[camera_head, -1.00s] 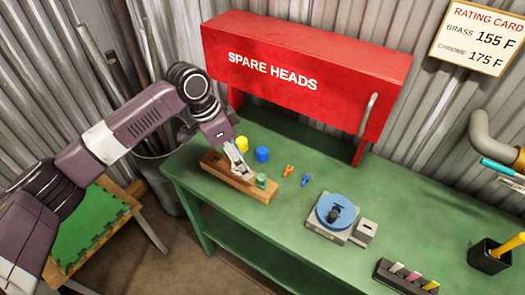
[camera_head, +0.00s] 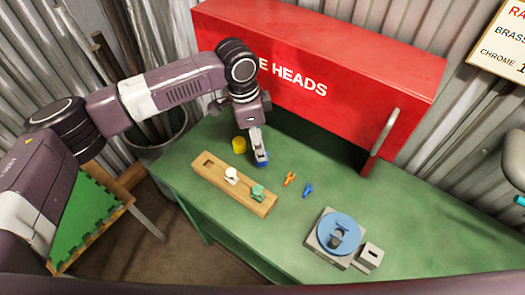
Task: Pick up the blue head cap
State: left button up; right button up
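The blue head cap (camera_head: 262,163) is on the green bench, below the red cabinet. My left gripper (camera_head: 260,158) points down at it from above, and its fingertips overlap the cap. The fingers hide most of the cap, and I cannot tell whether they are closed on it or just around it. A yellow cap (camera_head: 239,145) stands to the left of the gripper. My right gripper is not in view.
A wooden block (camera_head: 212,181) in front holds a white piece (camera_head: 231,175) and a green piece (camera_head: 257,192). Orange (camera_head: 289,178) and blue (camera_head: 307,190) clips lie to the right. A blue turntable device (camera_head: 340,235) stands farther right. The red cabinet (camera_head: 330,70) rises close behind.

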pick_arm(q)
jog(key=f, duration=0.1)
jog(key=f+p, duration=0.1)
jog(key=f, duration=0.1)
jog(key=shift+s+d+f, duration=0.1)
jog(key=shift+s+d, duration=0.1)
jog(key=shift+w+d+f, duration=0.1)
jog(key=shift+f, duration=0.5)
jog(key=shift+w+d+f, duration=0.1)
jog(key=shift+f, duration=0.5)
jog(key=shift+s, duration=0.1)
jog(key=c, duration=0.7)
jog(key=shift+c, duration=0.3)
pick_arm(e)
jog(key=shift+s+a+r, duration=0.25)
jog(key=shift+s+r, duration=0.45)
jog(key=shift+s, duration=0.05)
